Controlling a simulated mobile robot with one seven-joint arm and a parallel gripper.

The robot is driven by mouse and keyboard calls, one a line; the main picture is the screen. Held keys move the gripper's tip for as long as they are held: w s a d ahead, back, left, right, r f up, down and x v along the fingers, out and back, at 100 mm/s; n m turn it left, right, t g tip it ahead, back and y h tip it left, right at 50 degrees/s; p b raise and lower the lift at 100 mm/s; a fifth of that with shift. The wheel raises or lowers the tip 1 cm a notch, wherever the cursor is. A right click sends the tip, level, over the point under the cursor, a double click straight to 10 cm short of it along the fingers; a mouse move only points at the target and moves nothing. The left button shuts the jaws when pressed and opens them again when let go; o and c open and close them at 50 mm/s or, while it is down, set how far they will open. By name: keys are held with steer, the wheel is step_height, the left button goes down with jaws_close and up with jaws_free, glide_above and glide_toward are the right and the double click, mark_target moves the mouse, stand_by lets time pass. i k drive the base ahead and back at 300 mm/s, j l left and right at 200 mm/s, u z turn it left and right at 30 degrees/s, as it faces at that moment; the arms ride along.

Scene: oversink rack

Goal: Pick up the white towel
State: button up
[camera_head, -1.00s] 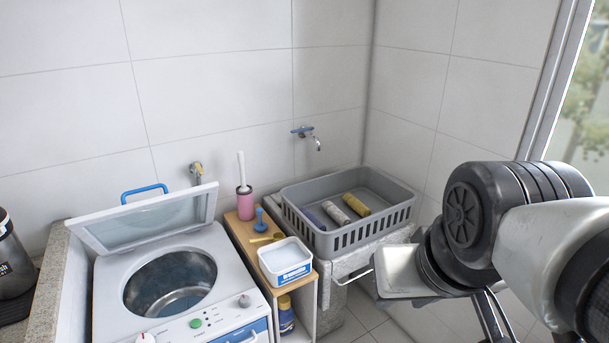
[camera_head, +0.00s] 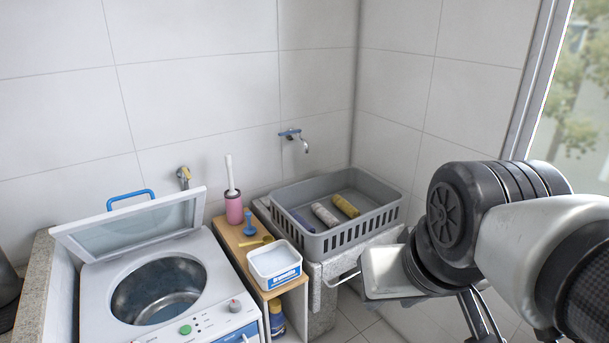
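The white towel (camera_head: 325,215) is a small off-white roll lying in a grey slatted basket (camera_head: 345,240). It lies between a yellow roll (camera_head: 345,206) on its right and a purple roll (camera_head: 303,221) on its left, which is partly hidden by the basket's near wall. My gripper (camera_head: 475,315) hangs under my arm at the lower right, to the right of and nearer than the basket. It is apart from the towel. Its fingertips are cut off by the bottom edge, so their opening does not show.
The basket rests on a stone-like ledge (camera_head: 345,265) below a wall tap (camera_head: 294,136). Left of it, a wooden shelf (camera_head: 235,240) holds a pink brush holder (camera_head: 234,207) and a white tub (camera_head: 275,263). A washing machine (camera_head: 225,265) with its lid up stands further left. A window (camera_head: 580,90) is at right.

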mark_target(330, 219)
steer(key=i+l+u, duration=0.4)
steer(key=i+l, duration=0.45)
steer(key=l, duration=0.15)
